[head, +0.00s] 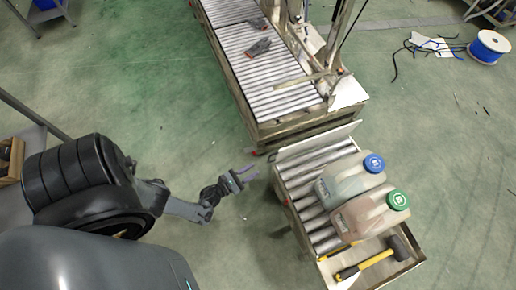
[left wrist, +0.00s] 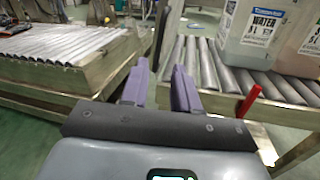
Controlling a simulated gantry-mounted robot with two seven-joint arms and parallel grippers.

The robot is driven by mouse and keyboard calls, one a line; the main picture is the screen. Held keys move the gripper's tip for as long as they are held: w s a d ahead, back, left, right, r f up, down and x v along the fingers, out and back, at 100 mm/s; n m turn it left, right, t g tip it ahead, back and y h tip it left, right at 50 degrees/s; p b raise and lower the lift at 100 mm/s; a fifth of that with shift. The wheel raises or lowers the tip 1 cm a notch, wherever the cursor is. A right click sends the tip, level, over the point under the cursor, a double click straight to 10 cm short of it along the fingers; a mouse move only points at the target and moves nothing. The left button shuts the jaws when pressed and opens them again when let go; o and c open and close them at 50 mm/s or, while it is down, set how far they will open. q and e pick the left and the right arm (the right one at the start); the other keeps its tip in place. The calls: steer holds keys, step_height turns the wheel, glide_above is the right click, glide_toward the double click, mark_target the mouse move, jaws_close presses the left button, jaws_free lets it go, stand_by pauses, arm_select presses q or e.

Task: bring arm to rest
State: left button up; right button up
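My left gripper (head: 248,172) reaches in from the left in the head view, over the green floor beside the short roller cart. In the left wrist view its two purple fingers (left wrist: 159,78) stand apart with an empty gap between them. It touches nothing that I can see. My right gripper and arm do not show in either view.
The roller cart (head: 302,187) right of the gripper carries a blue-capped jug (head: 350,180) and a green-capped jug (head: 367,216). A yellow-handled hammer (head: 362,264) lies at its front end. A long roller conveyor (head: 281,103) stands behind. Floor left of it is clear.

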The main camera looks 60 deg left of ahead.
arm_select(q)
steer(key=shift+s, duration=0.6)
